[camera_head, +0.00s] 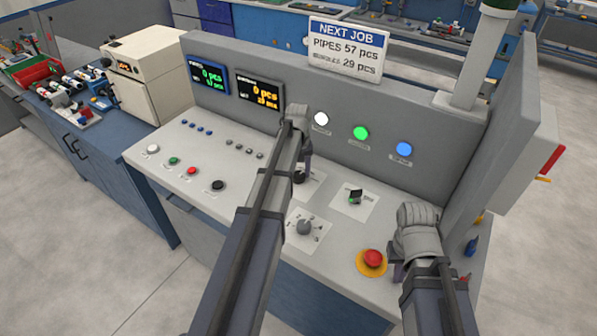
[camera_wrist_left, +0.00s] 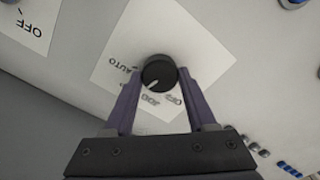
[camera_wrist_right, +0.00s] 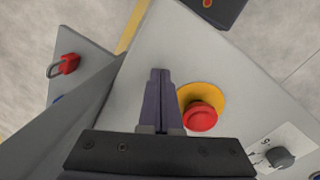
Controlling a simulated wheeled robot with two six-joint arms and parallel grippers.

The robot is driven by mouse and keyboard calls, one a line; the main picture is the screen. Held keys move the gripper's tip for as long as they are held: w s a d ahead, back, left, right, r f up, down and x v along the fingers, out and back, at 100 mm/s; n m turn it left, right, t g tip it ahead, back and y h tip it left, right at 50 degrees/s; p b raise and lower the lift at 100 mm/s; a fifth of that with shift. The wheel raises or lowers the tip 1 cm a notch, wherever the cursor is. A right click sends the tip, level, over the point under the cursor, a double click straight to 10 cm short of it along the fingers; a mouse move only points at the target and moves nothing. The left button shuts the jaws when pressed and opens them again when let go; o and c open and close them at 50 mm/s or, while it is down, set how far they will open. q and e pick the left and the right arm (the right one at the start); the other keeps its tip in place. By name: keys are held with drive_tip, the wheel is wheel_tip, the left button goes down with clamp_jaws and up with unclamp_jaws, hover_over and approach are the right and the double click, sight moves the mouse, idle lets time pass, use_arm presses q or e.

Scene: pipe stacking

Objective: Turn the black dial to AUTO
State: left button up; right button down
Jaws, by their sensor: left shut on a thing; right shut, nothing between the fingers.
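The black dial (camera_wrist_left: 159,71) stands on a white label plate (camera_wrist_left: 125,50) marked AUTO, JOG and OFF. Its white pointer line points down-left in the left wrist view, near JOG and toward the AUTO side. My left gripper (camera_wrist_left: 157,74) is shut on the dial, one purple finger on each side. In the head view the dial (camera_head: 299,177) is partly hidden by my left arm and gripper (camera_head: 304,170). My right gripper (camera_wrist_right: 160,72) is shut and empty, beside the red emergency button (camera_wrist_right: 201,116); it also shows in the head view (camera_head: 396,272).
The upright panel with displays and lamps (camera_head: 361,133) rises behind.

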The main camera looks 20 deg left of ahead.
sight(299, 174)
use_arm(q)
drive_tip(key=m, duration=0.4)
drive_tip(key=shift+m, duration=0.3)
drive_tip(key=m, duration=0.4)
drive_tip(key=shift+m, duration=0.3)
drive_tip(key=o, duration=1.4)
use_arm(e)
drive_tip(key=shift+r, duration=0.1)
use_arm(q)
wheel_tip(299, 174, up, 8)
drive_tip(key=p, duration=0.8)
drive_tip(key=shift+f, duration=0.1)
use_arm(e)
wheel_tip(299, 174, up, 8)
